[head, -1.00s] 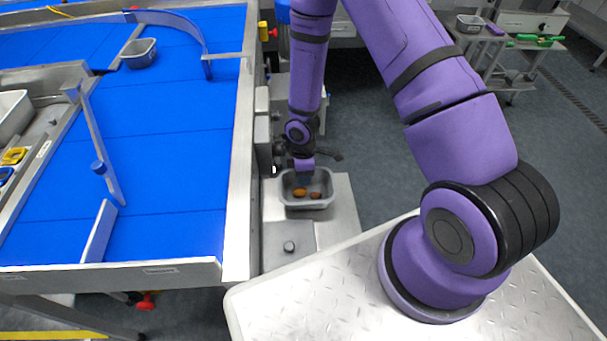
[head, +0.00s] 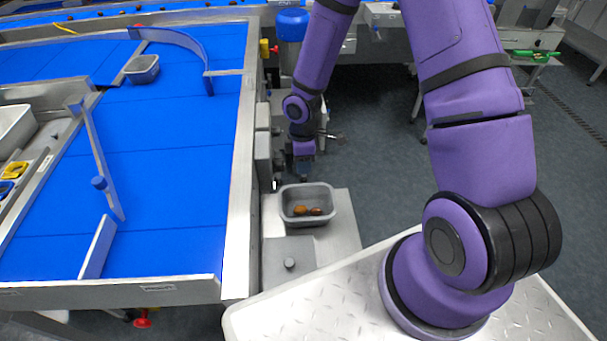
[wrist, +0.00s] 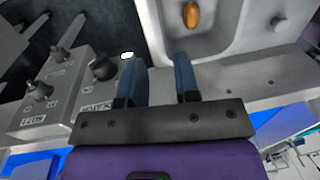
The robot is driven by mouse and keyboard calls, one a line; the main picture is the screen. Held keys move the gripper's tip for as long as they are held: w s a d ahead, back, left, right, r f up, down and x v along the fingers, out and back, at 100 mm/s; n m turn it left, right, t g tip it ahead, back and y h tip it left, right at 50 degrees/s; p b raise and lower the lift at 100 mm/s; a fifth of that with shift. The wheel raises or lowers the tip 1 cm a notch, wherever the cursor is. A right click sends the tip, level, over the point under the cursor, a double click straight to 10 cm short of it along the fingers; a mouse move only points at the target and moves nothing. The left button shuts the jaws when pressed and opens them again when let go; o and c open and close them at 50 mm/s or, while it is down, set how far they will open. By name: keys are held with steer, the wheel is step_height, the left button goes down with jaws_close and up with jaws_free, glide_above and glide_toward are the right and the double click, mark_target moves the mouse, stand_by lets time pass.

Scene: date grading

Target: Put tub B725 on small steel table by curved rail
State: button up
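A grey tub (head: 332,209) holding a few brown dates stands upright on a small steel table (head: 345,238) beside the blue belt. No label on the tub is readable. My gripper (head: 304,172) is just beyond and above the tub's far rim, apart from it in the head view. In the wrist view my gripper (wrist: 159,72) shows two blue fingers spread with nothing between them, and the tub (wrist: 228,40) with one date visible lies past the fingertips. A blue curved rail (head: 188,42) stands on the belt, up and left of the steel table.
Another grey tub (head: 142,70) sits on the blue belt (head: 160,130) inside the curved rail. A control box (wrist: 60,90) with knobs stands close beside my fingers. A steel stand (head: 540,62) with green items is at the upper right.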

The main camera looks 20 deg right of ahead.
steer(key=s+d+r+m+t+h, duration=0.1)
steer(key=s+d+r+m+t, duration=0.2)
steer(key=r, duration=1.1)
steer(key=s+d+r+m+h, duration=0.1)
steer(key=d+r+m, duration=0.25)
steer(key=r, duration=0.95)
steer(key=s+r+m+t+y, duration=0.1)
steer(key=s+r+m+t, duration=0.2)
steer(key=s+r+m, duration=0.5)
steer(key=s+r, duration=0.7)
steer(key=s, duration=0.3)
steer(key=shift+s+r+t+y, duration=0.15)
steer(key=shift+s+t+y, duration=0.05)
steer(key=shift+t+y, duration=0.1)
